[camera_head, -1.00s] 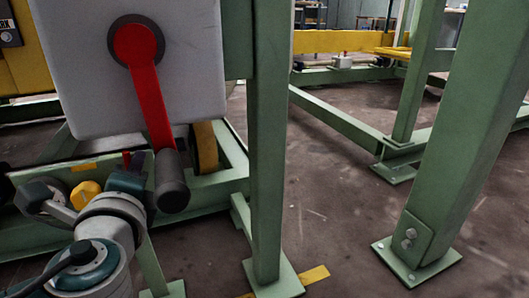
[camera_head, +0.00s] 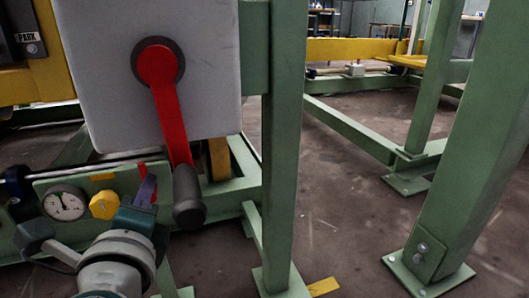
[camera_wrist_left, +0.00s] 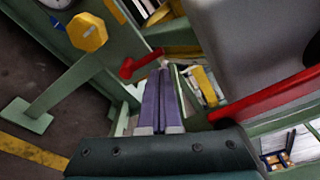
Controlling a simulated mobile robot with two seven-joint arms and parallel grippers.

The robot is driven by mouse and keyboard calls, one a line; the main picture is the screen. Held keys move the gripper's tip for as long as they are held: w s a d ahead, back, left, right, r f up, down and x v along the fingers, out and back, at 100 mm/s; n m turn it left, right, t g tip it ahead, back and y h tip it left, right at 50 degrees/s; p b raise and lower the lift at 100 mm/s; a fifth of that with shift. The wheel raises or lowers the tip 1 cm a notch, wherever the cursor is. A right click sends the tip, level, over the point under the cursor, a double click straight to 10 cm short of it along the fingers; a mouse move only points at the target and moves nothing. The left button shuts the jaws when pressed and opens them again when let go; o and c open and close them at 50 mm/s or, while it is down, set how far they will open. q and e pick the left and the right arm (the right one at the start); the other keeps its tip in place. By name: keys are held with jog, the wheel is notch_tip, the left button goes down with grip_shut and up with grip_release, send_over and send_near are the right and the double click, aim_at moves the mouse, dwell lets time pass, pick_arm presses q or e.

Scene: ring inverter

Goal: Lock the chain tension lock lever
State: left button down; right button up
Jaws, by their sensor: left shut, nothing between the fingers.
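A small red lever (camera_head: 141,168) shows in the head view behind my left gripper's fingertips, mostly hidden. In the left wrist view the small red lever (camera_wrist_left: 138,63) lies just left of and beyond the fingertips; I cannot tell whether they touch. My left gripper (camera_head: 147,187) has purple fingers pressed together with nothing between them; they also show in the left wrist view (camera_wrist_left: 163,80). A big red crank lever (camera_head: 170,115) with a black handle hangs down on a grey box (camera_head: 100,90); it shows at the right of the left wrist view (camera_wrist_left: 270,96). My right gripper is out of view.
A yellow knob (camera_head: 104,205) and a round gauge (camera_head: 64,204) sit on the green panel left of my left gripper. A green post (camera_head: 284,150) stands right of the grey box. Open floor (camera_head: 350,215) lies beyond it.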

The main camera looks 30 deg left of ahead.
pick_arm(q)
jog(key=p+v, duration=0.1)
jog(key=v, duration=0.5)
dwell(0.3)
